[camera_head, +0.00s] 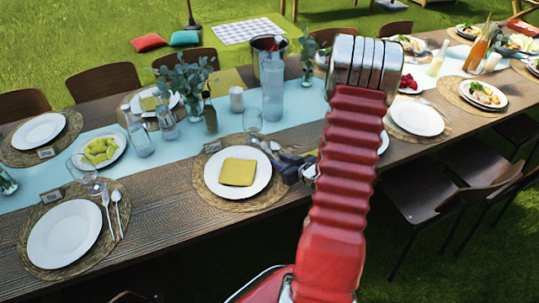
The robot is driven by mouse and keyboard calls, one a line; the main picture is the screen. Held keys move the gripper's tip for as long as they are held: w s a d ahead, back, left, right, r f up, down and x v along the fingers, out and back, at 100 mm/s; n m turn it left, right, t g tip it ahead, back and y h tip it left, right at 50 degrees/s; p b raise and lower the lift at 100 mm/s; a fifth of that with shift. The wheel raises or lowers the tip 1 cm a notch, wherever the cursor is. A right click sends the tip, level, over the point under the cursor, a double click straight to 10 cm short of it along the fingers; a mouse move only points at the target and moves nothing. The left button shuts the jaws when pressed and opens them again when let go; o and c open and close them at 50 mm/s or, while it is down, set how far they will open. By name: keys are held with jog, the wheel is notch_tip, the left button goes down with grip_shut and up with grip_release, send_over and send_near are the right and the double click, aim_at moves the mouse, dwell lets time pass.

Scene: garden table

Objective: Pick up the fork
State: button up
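A silver fork (106,211) lies at the left, on the right side of a woven placemat, beside a spoon (118,213). More silver cutlery (263,146) lies near the middle, on the right edge of another placemat (216,152); I cannot tell clearly whether a fork is among it. My gripper (283,158) is low over the table beside this second setting, just right of its white plate and close to the cutlery. My red arm rises in front and hides the table behind it. The gripper is small and dark, and I cannot see whether its fingers are apart or hold anything.
A white plate with a yellow napkin (238,172) is left of my gripper. Glasses, a blue bottle (272,88) and a leafy vase (187,80) stand on the blue runner (42,184). Dark chairs (418,187) stand at the right. The wood at front left is clear.

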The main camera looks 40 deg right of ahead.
jog(key=shift+f, duration=0.1)
jog(key=shift+c, duration=0.3)
grip_shut()
dwell(0.4)
